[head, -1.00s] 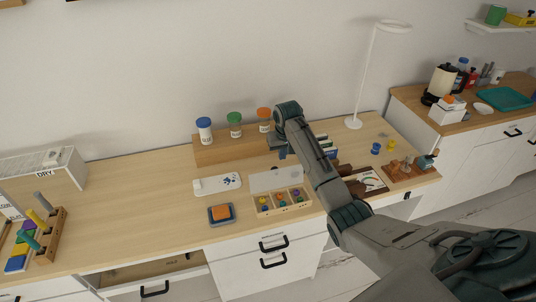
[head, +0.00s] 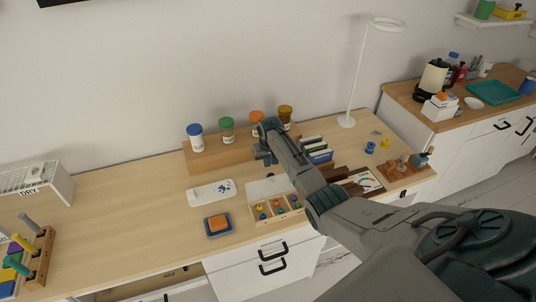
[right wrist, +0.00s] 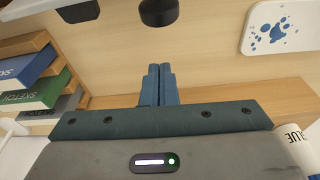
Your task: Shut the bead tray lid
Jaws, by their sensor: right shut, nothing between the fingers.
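The bead tray (head: 254,215) is a small wooden box with compartments of coloured beads, near the desk's front edge. Its pale lid (head: 268,187) stands raised along the tray's back edge, so the tray is open. My right gripper (head: 268,160) is behind and above the lid in the head view, apart from it as far as I can tell. In the right wrist view its blue fingers (right wrist: 157,82) are together with nothing between them, over the wooden desk. My left gripper is not in view.
Lidded jars (head: 227,130) stand on a wooden riser behind. The desk's left middle is clear.

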